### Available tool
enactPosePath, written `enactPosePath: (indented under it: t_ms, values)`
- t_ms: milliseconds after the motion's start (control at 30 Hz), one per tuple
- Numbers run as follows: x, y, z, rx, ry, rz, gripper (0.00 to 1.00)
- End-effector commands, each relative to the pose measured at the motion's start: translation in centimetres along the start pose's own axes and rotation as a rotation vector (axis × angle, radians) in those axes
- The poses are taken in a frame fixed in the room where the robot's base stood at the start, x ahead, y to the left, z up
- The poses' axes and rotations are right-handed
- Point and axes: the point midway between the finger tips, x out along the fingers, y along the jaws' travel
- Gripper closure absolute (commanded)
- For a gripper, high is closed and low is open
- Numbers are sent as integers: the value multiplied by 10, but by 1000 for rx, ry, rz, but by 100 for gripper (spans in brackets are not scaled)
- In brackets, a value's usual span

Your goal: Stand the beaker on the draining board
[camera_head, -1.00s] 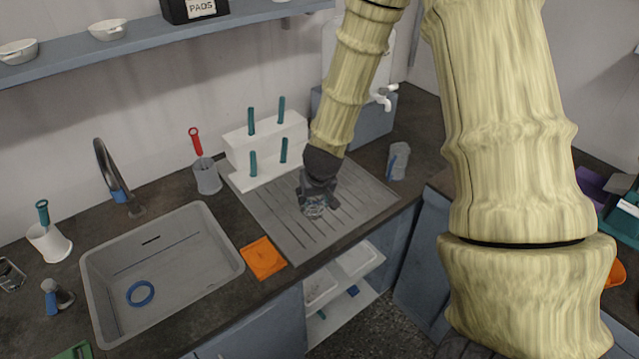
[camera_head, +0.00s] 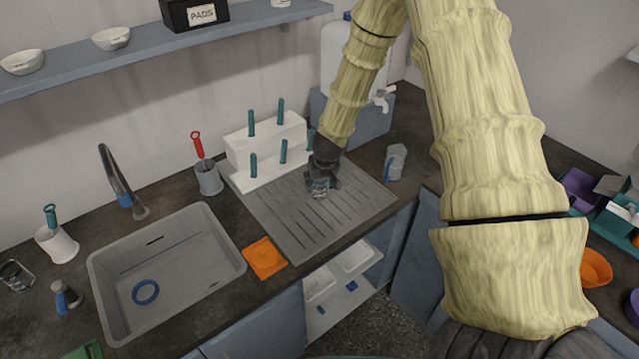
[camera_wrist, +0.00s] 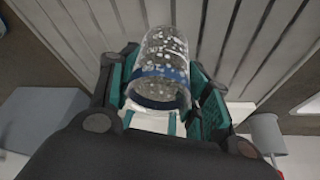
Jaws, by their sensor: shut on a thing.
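The beaker (camera_wrist: 162,65) is clear glass with water drops on it and a blue band near its rim. My gripper (camera_head: 322,182) is shut around it, with teal pads on both sides in the wrist view (camera_wrist: 163,95). The beaker also shows small under my gripper in the head view (camera_head: 319,188). The grey ribbed draining board (camera_head: 300,235) lies beneath it, right of the sink. The beaker is over the board's upper right part. I cannot tell whether its base touches the board.
A white stepped rack (camera_head: 240,150) with teal pegs stands behind the board. A grey holder with a red-handled brush (camera_head: 208,178) is at its left, a grey cup (camera_head: 395,163) at its right. An orange mat (camera_head: 263,258) lies in front. The sink (camera_head: 165,275) holds a blue ring. The board's front is clear.

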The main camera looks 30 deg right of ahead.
Motion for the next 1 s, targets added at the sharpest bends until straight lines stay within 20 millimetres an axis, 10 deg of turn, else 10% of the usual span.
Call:
enactPosePath:
  t_ms: [600, 633, 733, 1000]
  values:
    - [19, 0, 8, 0, 1, 1, 79]
    - [19, 0, 8, 0, 1, 1, 49]
    - [18, 0, 8, 0, 1, 1, 31]
    - [18, 0, 8, 0, 1, 0, 31]
